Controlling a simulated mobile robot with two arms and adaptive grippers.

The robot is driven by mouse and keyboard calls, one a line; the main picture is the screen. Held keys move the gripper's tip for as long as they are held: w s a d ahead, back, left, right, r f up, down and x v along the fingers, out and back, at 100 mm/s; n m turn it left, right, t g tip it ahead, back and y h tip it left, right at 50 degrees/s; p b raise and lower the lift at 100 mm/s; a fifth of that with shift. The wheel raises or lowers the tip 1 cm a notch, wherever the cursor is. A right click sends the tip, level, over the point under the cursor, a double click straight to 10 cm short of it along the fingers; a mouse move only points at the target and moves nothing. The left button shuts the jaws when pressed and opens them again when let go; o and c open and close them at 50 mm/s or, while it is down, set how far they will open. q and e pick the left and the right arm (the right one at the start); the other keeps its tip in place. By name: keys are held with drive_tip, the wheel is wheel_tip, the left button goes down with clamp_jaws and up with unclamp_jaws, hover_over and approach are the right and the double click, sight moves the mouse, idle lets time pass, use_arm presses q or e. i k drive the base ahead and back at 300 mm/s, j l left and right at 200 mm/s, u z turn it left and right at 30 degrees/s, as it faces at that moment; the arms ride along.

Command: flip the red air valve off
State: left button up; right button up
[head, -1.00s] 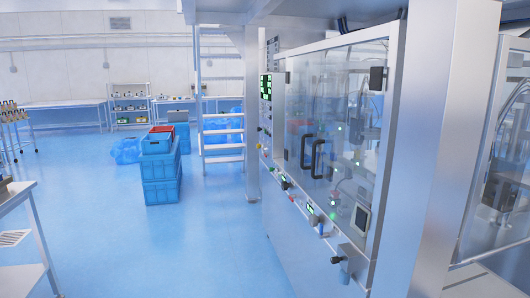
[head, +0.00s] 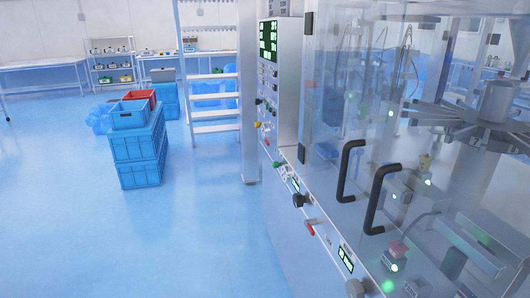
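A small red lever (head: 309,228) sits on the sloped front ledge of the machine, below the glass doors, between a black knob and a green display. It looks like the red air valve, but its exact setting is too small to tell. Another small red part (head: 267,141) shows higher up and farther back on the control column. Neither of my grippers is in the head view, and nothing touches the red lever.
The machine's glass doors (head: 330,120) have two black handles (head: 378,198) that stick out above the ledge. A black knob (head: 298,200) is beside the lever. Stacked blue crates (head: 138,160) stand at left. Open blue floor (head: 200,235) lies before the machine.

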sight(267, 140)
drive_tip(key=i, duration=0.45)
drive_tip(key=i+j+z, duration=0.1)
drive_tip(key=i+j, duration=0.55)
drive_tip(key=i, duration=0.3)
drive_tip(key=i+j, duration=0.75)
drive_tip(key=i, duration=0.15)
drive_tip(key=i+j+z, duration=0.15)
drive_tip(key=i+j, duration=0.55)
drive_tip(key=i, duration=0.2)
